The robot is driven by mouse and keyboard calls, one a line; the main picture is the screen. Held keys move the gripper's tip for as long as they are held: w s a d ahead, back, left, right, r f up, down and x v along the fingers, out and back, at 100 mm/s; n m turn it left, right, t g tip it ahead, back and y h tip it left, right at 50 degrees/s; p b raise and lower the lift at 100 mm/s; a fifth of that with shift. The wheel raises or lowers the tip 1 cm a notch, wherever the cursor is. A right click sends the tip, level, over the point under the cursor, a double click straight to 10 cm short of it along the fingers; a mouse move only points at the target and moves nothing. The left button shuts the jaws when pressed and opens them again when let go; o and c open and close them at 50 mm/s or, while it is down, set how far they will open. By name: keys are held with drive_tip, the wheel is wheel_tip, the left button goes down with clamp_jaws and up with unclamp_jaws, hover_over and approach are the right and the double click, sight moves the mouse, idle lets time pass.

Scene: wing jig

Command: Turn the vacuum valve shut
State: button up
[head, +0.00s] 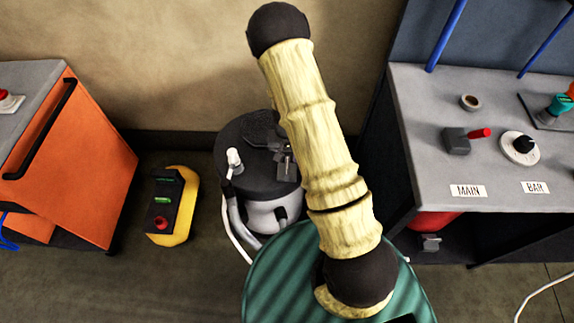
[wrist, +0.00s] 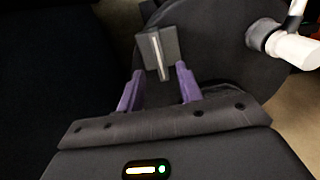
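A squat black-topped drum (head: 232,133) stands on the floor near the wall, partly behind my arm. A small grey block (head: 284,163) sits on its top; the wrist view shows a grey plate-like handle (wrist: 146,50) with a pale stripe, which I take to be the vacuum valve. My gripper (wrist: 159,72) is open, its two purple fingers apart at the near corners of the handle. I cannot tell whether they touch it. In the head view my gripper is not clear against the drum and arm.
A white fitting (head: 234,160) with a hose stands beside the handle on the drum. A yellow button box (head: 180,222) lies left, near an orange cabinet (head: 80,155). A grey bench (head: 430,105) with a red-tipped lever (head: 457,141) and dial (head: 520,147) stands right.

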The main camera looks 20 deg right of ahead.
sight(287, 165)
wheel_tip(287, 165, down, 6)
drive_tip(key=shift+f, duration=0.2)
clamp_jaws()
